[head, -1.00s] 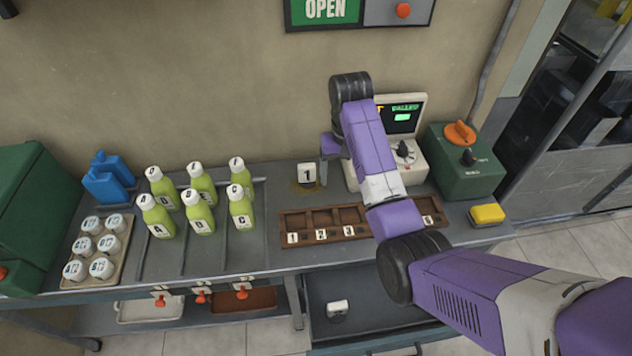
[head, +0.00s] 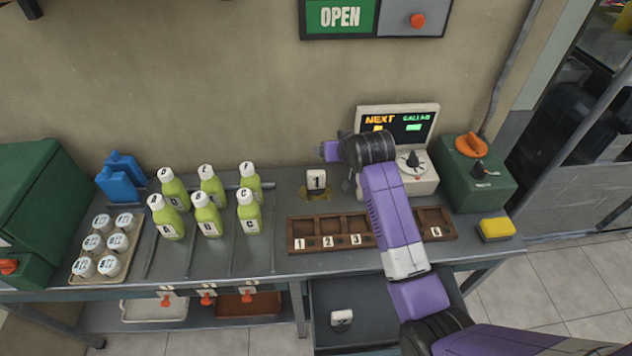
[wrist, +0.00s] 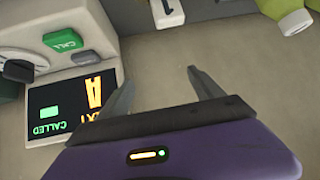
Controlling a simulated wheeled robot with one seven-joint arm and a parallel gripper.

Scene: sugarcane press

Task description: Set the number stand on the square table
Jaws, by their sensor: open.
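A white number stand marked 1 (head: 316,180) stands upright on the counter, on a yellowish patch. It also shows at the top edge of the wrist view (wrist: 168,12), partly cut off. My gripper (wrist: 163,90) is open, with only plain beige surface between its fingers. In the head view the gripper is just right of the stand, apart from it, and mostly hidden by my wrist. A low dark square-looking tabletop (head: 375,310) is in front of the counter, partly hidden by my arm. A small white block (head: 341,317) sits on it; its marking is unclear.
A wooden tray (head: 328,224) with numbered slots lies in front of the stand. The display machine (head: 412,185) and green box (head: 468,185) are to the right. Green bottles (head: 207,220) and capped cups (head: 107,243) stand left. The low tabletop has bare room around the block.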

